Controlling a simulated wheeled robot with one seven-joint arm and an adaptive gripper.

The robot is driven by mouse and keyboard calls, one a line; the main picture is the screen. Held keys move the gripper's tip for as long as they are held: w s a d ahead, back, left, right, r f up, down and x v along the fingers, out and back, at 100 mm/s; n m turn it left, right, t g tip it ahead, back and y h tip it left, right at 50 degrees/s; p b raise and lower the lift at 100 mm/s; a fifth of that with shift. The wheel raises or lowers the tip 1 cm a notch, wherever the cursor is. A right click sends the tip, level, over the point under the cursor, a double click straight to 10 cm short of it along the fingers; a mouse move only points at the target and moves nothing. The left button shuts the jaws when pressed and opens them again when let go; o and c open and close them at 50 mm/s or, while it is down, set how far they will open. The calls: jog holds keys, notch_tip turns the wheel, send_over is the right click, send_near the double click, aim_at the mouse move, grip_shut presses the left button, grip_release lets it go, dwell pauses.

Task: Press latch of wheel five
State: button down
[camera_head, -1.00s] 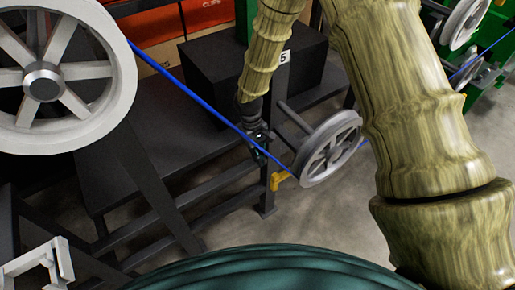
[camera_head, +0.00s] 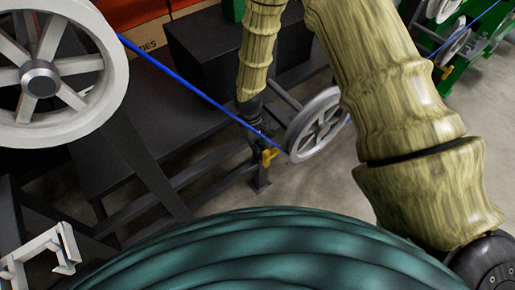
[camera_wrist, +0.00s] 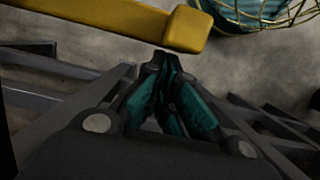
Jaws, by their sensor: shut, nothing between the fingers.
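A yellow latch (camera_head: 268,157) sits just left of this wheel. My gripper (camera_head: 262,143) is at the latch, pointing down, partly hidden by the cable and latch. In the wrist view the yellow latch (camera_wrist: 125,20) crosses the top left, its blunt end just beyond my gripper's shut, empty fingertips (camera_wrist: 167,62). I cannot tell whether they touch.
A large white wheel (camera_head: 88,100) stands at the left, with the cable leaving it. A black box (camera_head: 205,45) rests on the dark bench (camera_head: 130,125) behind my arm. Green machinery with more wheels (camera_head: 453,45) is at the upper right. Grey floor (camera_head: 325,185) is open below the wheel.

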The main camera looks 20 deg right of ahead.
aim_at(263, 158)
jog(key=shift+s+d+n+h, duration=0.15)
jog(key=shift+s+n, duration=0.65)
jog(key=shift+s, duration=0.15)
jog(key=shift+s+d+n+h, duration=0.15)
jog(key=shift+s+n, duration=0.65)
jog(key=shift+s, duration=0.15)
jog(key=shift+w, duration=0.1)
jog(key=w+a+r+b, duration=0.1)
jog(key=w+r, duration=0.1)
jog(key=r, duration=0.3)
jog(key=w+a+r+b, duration=0.1)
jog(key=w+a+r, duration=0.1)
jog(key=w+r, duration=0.1)
jog(key=shift+a+r, duration=0.3)
jog(key=shift+r, duration=0.55)
jog(key=shift+w, duration=0.1)
